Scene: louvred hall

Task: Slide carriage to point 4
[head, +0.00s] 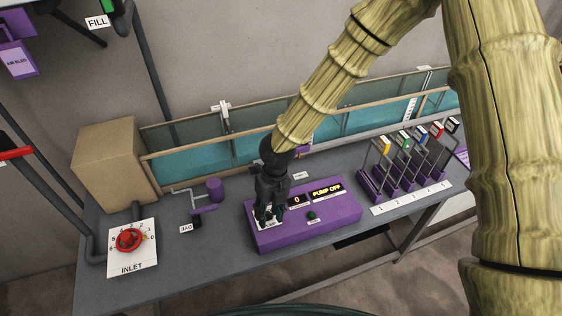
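My gripper (268,216) is black and points down at the left end of the purple control box (328,224). Its fingertips are at or just above a pale patch there; I cannot tell whether they touch it or how far apart they are. A small purple part (305,151) shows behind my wrist by the tank's rail (252,138); it is mostly hidden, and I cannot tell whether it is the carriage. A white strip (410,197) with numbers lies before several purple stands at the right.
The INLET panel (132,247) has a red knob (128,240). Gauges with coloured tops (405,138) rise from the stands. A long glass-sided tank (200,162) runs along the back.

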